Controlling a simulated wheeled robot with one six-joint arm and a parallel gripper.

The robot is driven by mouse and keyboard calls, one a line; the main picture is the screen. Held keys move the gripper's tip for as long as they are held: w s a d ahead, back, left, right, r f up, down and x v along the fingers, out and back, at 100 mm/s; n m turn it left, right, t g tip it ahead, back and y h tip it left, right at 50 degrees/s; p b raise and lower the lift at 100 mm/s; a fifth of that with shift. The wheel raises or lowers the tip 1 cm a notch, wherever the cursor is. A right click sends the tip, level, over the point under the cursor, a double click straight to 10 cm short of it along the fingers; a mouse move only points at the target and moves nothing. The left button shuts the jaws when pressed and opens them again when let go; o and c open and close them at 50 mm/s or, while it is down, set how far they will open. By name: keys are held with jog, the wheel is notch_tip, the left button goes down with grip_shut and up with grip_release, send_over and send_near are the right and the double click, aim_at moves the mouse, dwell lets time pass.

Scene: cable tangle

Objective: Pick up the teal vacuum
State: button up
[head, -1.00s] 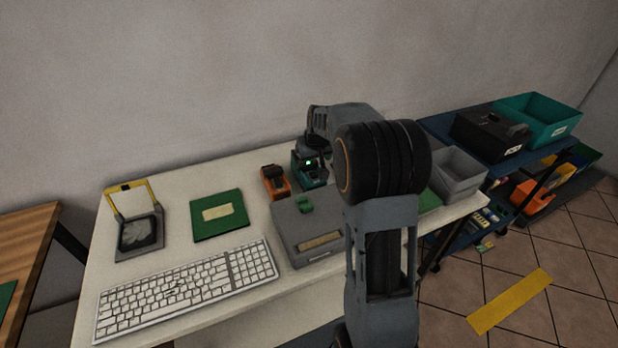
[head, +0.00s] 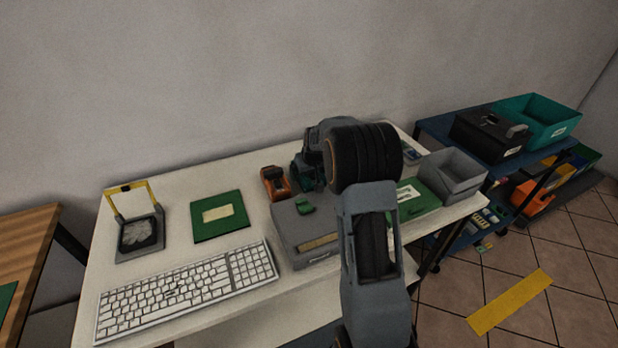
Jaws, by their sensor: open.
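The teal vacuum (head: 297,184) stands on the white table, just right of a similar orange device (head: 275,182). Only a small teal part of it shows; my gripper and wrist cover most of it. My gripper (head: 308,178) is down at the teal vacuum, close over it or around it. I cannot tell whether the fingers touch it. The jaws are open, and the fingertips are largely hidden behind my wrist.
A grey box (head: 305,232) stands in front of the vacuum. A white keyboard (head: 185,288), a green board (head: 219,235) and a yellow-framed stand (head: 138,240) lie to the left. A grey bin (head: 452,178) stands at the right. The table's front left is crowded.

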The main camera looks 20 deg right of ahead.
jog(key=c, duration=1.1)
jog(key=shift+r, duration=0.15)
jog(key=shift+r, duration=0.5)
notch_tip(320, 180, up, 2)
jog(key=shift+r, duration=0.1)
jog(key=s+r, duration=0.4)
jog(key=r, duration=0.1)
jog(key=shift+s, duration=0.1)
jog(key=shift+c, duration=0.6)
jog(key=s+r+b, duration=0.1)
jog(key=s+r, duration=0.3)
jog(key=s, duration=0.5)
jog(key=shift+s+r, duration=0.3)
jog(key=shift+s, duration=0.1)
